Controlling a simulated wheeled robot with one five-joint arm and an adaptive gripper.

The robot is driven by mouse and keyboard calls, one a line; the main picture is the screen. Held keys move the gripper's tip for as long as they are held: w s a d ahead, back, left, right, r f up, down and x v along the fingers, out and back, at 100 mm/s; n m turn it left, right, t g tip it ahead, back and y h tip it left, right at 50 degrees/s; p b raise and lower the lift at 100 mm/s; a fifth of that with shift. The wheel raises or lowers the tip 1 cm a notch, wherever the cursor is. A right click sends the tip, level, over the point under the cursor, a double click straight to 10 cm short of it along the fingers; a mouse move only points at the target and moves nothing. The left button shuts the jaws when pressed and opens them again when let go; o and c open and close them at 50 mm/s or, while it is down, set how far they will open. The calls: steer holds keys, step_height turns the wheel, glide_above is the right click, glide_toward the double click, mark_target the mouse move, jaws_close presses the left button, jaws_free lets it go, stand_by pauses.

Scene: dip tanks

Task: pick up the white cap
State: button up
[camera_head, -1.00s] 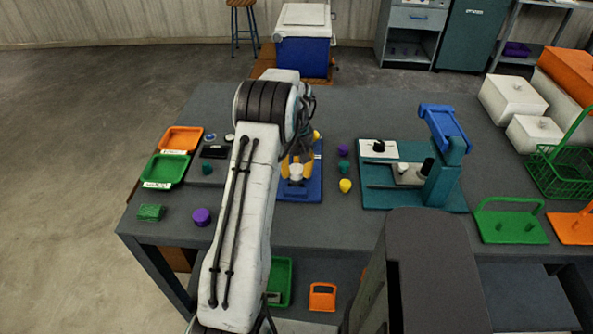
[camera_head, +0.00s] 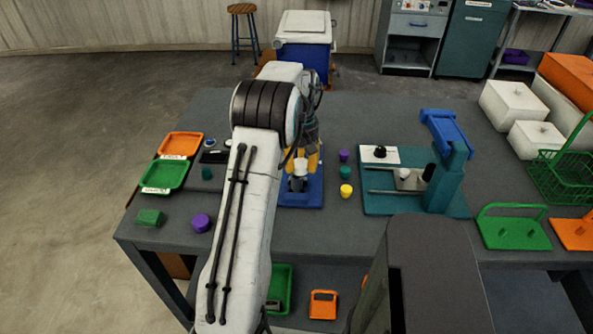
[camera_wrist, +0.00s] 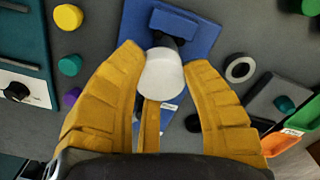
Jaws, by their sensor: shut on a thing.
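The white cap (camera_wrist: 163,75) is between the yellow fingers of my gripper (camera_wrist: 165,85) in the wrist view. My gripper (camera_head: 302,162) is shut on it. In the head view the white cap (camera_head: 300,169) shows just above a dark upright part on the blue board (camera_head: 313,198). The board also shows in the wrist view (camera_wrist: 200,38), with a dark post and a pale part behind the cap. My arm hides part of the board in the head view.
Yellow (camera_head: 346,191), green (camera_head: 346,172) and purple (camera_head: 343,155) pieces stand right of the board. The teal fixture (camera_head: 445,190) is farther right. Green (camera_head: 163,177) and orange (camera_head: 181,144) trays lie at the left. Bare table lies in front of the board.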

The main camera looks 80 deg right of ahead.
steer(key=s+a+r+p, duration=0.3)
steer(key=s+a+r, duration=0.2)
steer(key=s+r, duration=0.4)
steer(key=shift+r, duration=0.8)
stand_by(0.8)
